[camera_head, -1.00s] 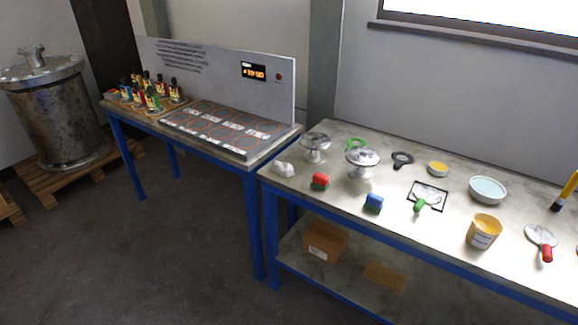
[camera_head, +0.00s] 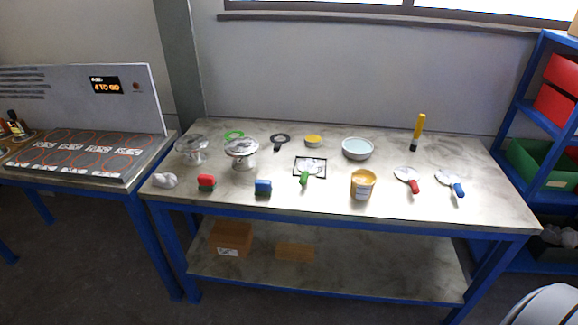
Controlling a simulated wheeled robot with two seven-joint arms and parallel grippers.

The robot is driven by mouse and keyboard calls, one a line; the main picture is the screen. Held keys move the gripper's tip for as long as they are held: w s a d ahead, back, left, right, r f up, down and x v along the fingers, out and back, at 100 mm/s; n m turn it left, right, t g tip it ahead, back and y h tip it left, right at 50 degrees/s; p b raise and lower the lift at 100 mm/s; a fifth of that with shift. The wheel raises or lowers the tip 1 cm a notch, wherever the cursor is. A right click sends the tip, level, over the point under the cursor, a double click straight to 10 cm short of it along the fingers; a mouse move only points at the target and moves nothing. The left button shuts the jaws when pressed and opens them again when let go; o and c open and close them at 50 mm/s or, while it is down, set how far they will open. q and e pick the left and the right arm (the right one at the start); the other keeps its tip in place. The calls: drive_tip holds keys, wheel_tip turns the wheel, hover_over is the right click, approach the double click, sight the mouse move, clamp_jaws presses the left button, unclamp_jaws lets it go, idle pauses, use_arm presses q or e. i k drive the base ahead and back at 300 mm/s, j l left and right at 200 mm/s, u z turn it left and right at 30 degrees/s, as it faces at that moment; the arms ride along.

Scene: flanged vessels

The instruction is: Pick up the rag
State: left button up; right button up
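A crumpled white rag (camera_head: 163,180) lies at the front left corner of the grey worktable (camera_head: 330,208). Neither of my grippers shows in the head view.
Near the rag are a red block (camera_head: 206,182), a blue block (camera_head: 263,187) and two metal flanged pieces (camera_head: 191,149) (camera_head: 241,152). A panelled table (camera_head: 80,155) adjoins at left, a blue shelf (camera_head: 545,130) at right.

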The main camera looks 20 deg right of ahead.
sight(167, 179)
drive_tip(key=i+l, duration=0.15)
drive_tip(key=l, duration=0.2)
drive_tip(key=i+l+u, duration=0.1)
drive_tip(key=l, duration=0.25)
drive_tip(key=i+l, duration=0.15)
drive_tip(key=l, duration=0.2)
drive_tip(key=i+l+u, duration=0.1)
drive_tip(key=l, duration=0.25)
